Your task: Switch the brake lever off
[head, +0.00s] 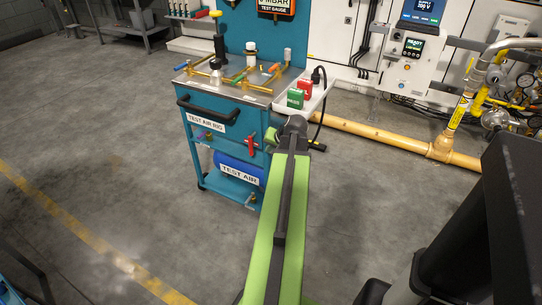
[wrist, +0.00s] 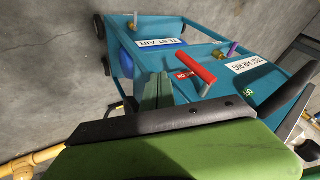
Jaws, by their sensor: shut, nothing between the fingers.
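The brake lever is a red bar handle on the teal front of the test air rig cart. It shows in the head view (head: 250,142) below the drawer, and in the wrist view (wrist: 195,66) near the middle. A small red label sits by its pivot and a small green label lies to its right in the wrist view. My gripper (wrist: 157,93) shows as green fingers in the wrist view, shut and empty, just left of the lever and seemingly apart from it.
The cart (head: 217,160) carries a black drawer handle (head: 213,112), a blue test air tank (head: 240,168), and brass valves on top. Red and green boxes (head: 300,93) sit on a side shelf. A yellow pipe (head: 390,138) runs along the wall. The floor left is clear.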

